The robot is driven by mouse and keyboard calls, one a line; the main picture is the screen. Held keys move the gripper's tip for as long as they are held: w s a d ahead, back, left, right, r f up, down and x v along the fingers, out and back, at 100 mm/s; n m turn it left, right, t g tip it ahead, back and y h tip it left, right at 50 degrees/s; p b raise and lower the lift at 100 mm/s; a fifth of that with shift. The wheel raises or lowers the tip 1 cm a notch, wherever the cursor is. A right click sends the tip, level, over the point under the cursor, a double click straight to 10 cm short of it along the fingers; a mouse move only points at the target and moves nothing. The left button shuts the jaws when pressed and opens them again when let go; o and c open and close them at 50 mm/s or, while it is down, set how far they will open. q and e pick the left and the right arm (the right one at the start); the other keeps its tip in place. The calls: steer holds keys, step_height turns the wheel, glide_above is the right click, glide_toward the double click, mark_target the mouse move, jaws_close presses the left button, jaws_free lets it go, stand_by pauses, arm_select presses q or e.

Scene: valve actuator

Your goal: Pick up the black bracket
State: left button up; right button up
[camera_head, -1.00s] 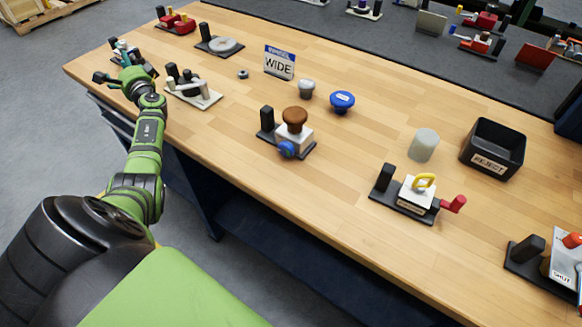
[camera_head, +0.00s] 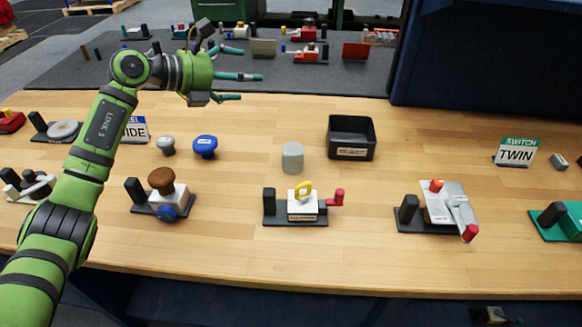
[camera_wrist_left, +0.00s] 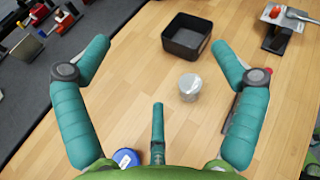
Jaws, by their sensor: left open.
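Several black brackets, each a flat base with an upright block, stand along the bench; I cannot tell which one is meant. One (camera_head: 269,203) carries a white block with a yellow loop and red handle. Another (camera_head: 408,212) carries a silver plate with red parts. A third (camera_head: 135,190) carries a brown knob and blue dial. My left gripper (camera_head: 250,87) is open and empty, raised above the bench's back part, clear of the brackets. In the left wrist view its teal fingers (camera_wrist_left: 160,50) are spread wide. One bracket (camera_wrist_left: 276,40) shows at the upper right there. My right gripper is out of view.
A black REJECT bin (camera_head: 351,139), grey cylinder (camera_head: 292,157), blue knob (camera_head: 205,146) and grey knob (camera_head: 166,146) stand on the wooden bench (camera_head: 330,265). A TWIN sign (camera_head: 515,153) stands right. A dark blue cabinet (camera_head: 480,60) rises behind. The bench's front strip is clear.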

arm_select(q)
steer(key=s+d+f+m+g+y, duration=0.2)
steer(key=s+d+f+m+g, duration=0.3)
steer(key=s+d+f+m, duration=0.15)
steer(key=m+g+y, duration=0.3)
steer(key=m+y, duration=0.1)
steer(key=y, duration=0.1)
glide_toward(294, 198)
steer(key=x, duration=0.5)
steer(key=shift+w+a+f, duration=0.1)
steer(key=shift+w+f, duration=0.05)
steer(key=shift+w, duration=0.2)
steer(key=x, duration=0.5)
steer(key=shift+w+f, duration=0.1)
steer(key=shift+f, duration=0.3)
steer(key=shift+r, duration=0.1)
steer(key=c, duration=1.7)
